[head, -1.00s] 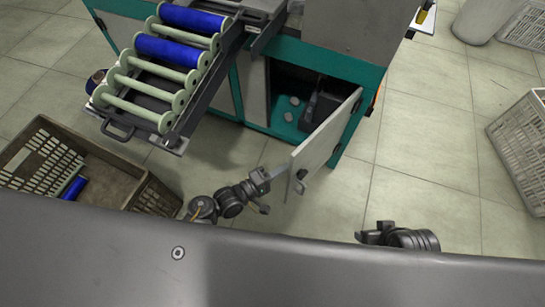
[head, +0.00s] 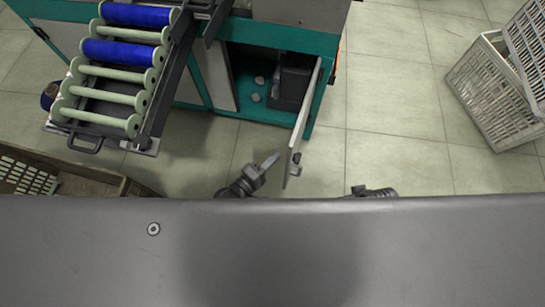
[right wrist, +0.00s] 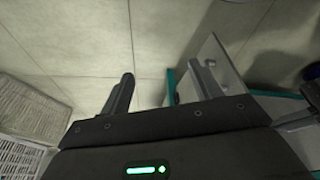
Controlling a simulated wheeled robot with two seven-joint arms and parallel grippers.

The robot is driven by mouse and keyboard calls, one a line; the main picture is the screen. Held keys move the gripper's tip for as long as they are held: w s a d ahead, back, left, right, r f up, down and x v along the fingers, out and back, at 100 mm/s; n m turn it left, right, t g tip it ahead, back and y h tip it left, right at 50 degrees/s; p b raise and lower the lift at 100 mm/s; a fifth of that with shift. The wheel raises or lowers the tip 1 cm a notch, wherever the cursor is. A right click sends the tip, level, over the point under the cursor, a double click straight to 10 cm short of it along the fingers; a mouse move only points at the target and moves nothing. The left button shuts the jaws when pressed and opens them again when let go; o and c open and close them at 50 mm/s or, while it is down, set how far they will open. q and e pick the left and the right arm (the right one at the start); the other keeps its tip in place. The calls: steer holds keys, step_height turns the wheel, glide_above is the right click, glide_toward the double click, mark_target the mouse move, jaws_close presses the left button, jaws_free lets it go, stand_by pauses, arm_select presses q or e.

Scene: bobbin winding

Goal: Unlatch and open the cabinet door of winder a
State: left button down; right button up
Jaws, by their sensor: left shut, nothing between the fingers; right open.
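Winder a's cabinet (head: 315,112) has a teal frame and a dark interior. Its pale door (head: 301,130) stands wide open, hinged on the right and seen nearly edge-on. A grey latch handle (head: 296,160) is at its free end. My left gripper (head: 274,160) is shut and empty, just left of the door's inner face, with a small apparent gap. My right gripper (head: 372,191) is right of the door, mostly hidden behind my body's edge. In the right wrist view it is open and empty (right wrist: 165,85), with the door (right wrist: 222,65) at right.
Inside the cabinet are a dark box (head: 291,82) and several pale lumps. A rack of blue and pale green bobbins (head: 105,95) juts out at left. A brown crate (head: 85,180) is at lower left; pale crates (head: 490,95) stand at right. Floor right of the door is clear.

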arm_select(q)
steer(key=w+a+p+v, duration=0.1)
steer(key=p+v, duration=0.1)
steer(key=v, duration=0.9)
steer(key=shift+s+a, duration=0.15)
steer(key=shift+a, duration=0.1)
arm_select(e)
steer(key=x, duration=0.2)
steer(key=s+x, duration=0.1)
steer(key=x, duration=0.1)
steer(key=shift+w+f, duration=0.1)
steer(key=shift+f, duration=0.15)
